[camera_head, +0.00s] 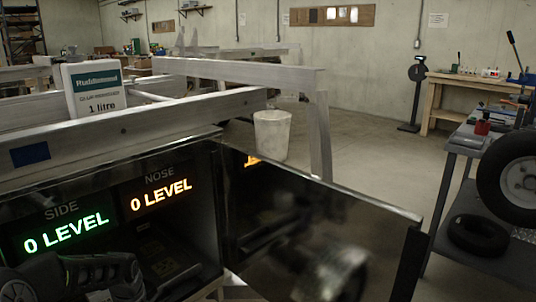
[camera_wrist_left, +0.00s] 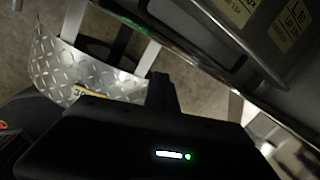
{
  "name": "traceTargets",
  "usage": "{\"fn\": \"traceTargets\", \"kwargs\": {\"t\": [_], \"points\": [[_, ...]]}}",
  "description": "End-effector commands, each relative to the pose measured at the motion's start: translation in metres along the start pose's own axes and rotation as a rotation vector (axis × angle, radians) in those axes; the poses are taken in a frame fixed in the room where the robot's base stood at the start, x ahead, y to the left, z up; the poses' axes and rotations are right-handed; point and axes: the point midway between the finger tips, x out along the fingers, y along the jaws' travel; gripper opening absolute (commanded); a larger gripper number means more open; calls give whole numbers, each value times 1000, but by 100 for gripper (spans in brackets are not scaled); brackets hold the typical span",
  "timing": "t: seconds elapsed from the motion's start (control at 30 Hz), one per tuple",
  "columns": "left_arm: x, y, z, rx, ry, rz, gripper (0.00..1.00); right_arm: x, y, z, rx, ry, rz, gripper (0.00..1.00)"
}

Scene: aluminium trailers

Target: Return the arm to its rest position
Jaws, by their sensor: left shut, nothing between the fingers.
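My left arm (camera_head: 75,278) comes in at the lower left of the head view, dark, in front of the display box. The fingertips are not clear there. In the left wrist view my left gripper (camera_wrist_left: 161,88) is a dark shape, shut and empty, with a lit white and green indicator on its body. It appears apart from the metal things around it. My right gripper is in neither view.
A box with lit level displays (camera_head: 66,234) stands close in front, with a glossy dark panel (camera_head: 320,235) beside it. A bucket (camera_head: 271,135) is behind. A grey cart (camera_head: 465,205) with tyres stands right; floor between is clear.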

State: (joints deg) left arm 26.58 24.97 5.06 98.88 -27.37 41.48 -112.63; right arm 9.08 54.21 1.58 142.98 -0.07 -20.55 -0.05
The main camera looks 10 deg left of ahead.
Motion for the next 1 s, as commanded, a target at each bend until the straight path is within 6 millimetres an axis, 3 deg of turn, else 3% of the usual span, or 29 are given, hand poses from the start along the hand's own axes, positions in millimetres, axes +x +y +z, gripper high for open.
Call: {"fn": "traceTargets", "kwargs": {"t": [0.03, 0.2, 0.3, 0.4, 0.5, 0.7, 0.8, 0.83, 1.0], "points": [[25, -2, -34, -86, 52, -7, 0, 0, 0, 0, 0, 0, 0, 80], [94, 4, -158, -541, 229, 5, 0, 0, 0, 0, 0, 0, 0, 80], [122, 24, -232, -850, 312, 67, 0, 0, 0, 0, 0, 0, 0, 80], [140, 54, -292, -1158, 357, 153, 0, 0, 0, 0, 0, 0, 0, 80], [149, 86, -336, -1423, 363, 235, 0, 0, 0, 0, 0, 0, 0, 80], [152, 149, -393, -1855, 302, 371, 0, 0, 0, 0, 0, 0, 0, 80], [143, 176, -408, -2032, 253, 415, 0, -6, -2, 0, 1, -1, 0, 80], [126, 167, -404, -2026, 262, 405, 0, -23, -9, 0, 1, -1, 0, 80], [82, 159, -400, -2021, 264, 405, 0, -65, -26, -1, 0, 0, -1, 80]]}}
